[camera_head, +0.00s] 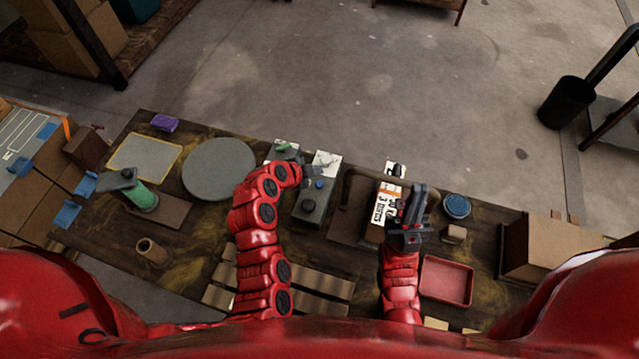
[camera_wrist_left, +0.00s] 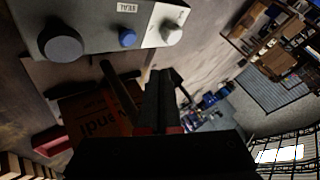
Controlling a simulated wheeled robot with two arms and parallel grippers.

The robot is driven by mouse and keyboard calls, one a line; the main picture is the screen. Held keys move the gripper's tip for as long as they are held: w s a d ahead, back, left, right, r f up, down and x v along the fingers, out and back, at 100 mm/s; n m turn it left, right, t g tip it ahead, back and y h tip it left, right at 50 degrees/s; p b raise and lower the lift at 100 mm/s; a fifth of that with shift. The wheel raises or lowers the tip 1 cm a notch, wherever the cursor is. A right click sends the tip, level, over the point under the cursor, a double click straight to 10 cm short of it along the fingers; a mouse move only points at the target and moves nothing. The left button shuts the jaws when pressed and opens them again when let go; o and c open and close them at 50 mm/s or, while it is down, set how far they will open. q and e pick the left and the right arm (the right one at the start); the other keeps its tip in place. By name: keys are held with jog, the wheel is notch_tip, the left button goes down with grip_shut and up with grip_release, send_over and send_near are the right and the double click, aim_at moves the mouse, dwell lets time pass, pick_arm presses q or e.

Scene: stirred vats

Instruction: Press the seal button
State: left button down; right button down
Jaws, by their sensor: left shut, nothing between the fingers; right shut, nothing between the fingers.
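A grey control box (camera_head: 313,202) stands near the middle of the table. A blue button (camera_head: 319,184) and a dark round knob (camera_head: 307,205) are on it. In the left wrist view the blue button (camera_wrist_left: 127,38) has a small white label (camera_wrist_left: 127,7) beside it, its text hard to read, and sits between the dark knob (camera_wrist_left: 61,42) and a white knob (camera_wrist_left: 172,33). My left gripper (camera_head: 311,172) is shut and empty, close to the button but visibly apart in the wrist view (camera_wrist_left: 163,75). My right gripper (camera_head: 419,192) is shut and empty, beside a labelled carton.
The labelled carton (camera_head: 381,212) and a blue round lid (camera_head: 456,206) stand right of the control box. A red tray (camera_head: 447,280) lies at the front right. A grey disc (camera_head: 219,168) and a green cylinder (camera_head: 142,196) are on the left. A cardboard box (camera_head: 546,250) stands far right.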

pick_arm(q)
jog(key=b, duration=0.3)
send_over(316, 187)
notch_tip(316, 187, down, 4)
jog(key=shift+w+f, duration=0.1)
jog(key=shift+f, duration=0.35)
dwell(1.4)
jog(key=shift+f+b, duration=0.4)
jog(key=shift+b, duration=0.6)
jog(key=shift+f+b, duration=0.6)
jog(key=shift+b, duration=0.2)
dwell(0.4)
jog(key=shift+r, duration=1.1)
jog(key=shift+r+p, duration=0.4)
jog(key=shift+r, duration=2.05)
